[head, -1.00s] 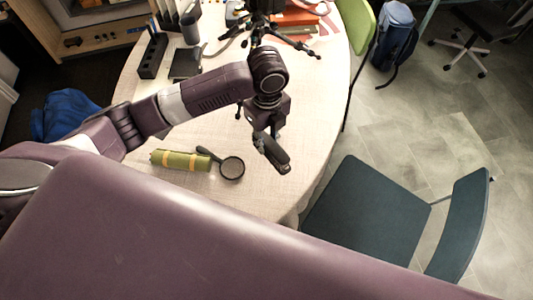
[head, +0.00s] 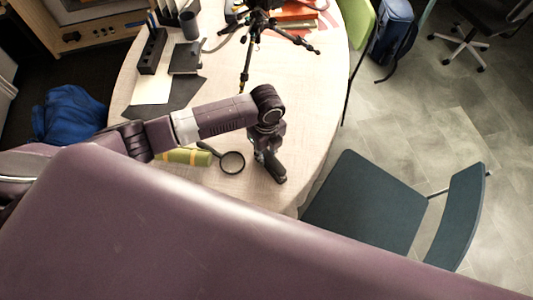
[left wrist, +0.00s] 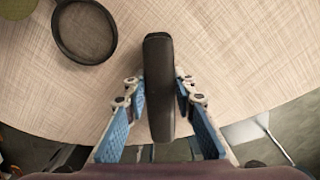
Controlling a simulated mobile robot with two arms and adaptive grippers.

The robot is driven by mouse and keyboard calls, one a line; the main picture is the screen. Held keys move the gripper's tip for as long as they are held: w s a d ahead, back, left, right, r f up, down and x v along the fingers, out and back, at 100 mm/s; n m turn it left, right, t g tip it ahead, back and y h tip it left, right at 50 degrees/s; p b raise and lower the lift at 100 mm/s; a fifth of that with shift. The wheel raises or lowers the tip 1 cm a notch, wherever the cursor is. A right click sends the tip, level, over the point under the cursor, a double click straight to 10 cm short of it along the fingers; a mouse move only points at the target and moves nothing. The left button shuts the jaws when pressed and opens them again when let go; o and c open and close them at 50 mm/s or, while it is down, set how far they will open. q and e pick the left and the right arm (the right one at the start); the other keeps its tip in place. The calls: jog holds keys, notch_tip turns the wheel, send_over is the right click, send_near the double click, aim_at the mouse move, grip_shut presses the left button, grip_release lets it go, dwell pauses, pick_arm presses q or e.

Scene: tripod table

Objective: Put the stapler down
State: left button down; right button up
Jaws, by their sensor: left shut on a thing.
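The black stapler (left wrist: 158,85) is between the blue-padded fingers of my left gripper (left wrist: 160,120) in the left wrist view, lengthwise to the camera. In the head view the left gripper (head: 268,158) points down over the near right part of the round table (head: 295,125), with the dark stapler (head: 273,170) at its tip. The gripper is shut on the stapler. I cannot tell whether the stapler touches the table top. My right gripper does not show.
A magnifying glass (head: 232,162) and a green cylinder (head: 188,156), partly behind my arm, lie left of the stapler. A black tripod (head: 262,30) stands farther back. A dark chair (head: 368,205) is close to the table's right edge.

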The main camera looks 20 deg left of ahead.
pick_arm(q)
jog(key=c, duration=1.6)
grip_release()
jog(key=shift+f, duration=0.1)
notch_tip(320, 180, up, 12)
jog(key=b, duration=0.1)
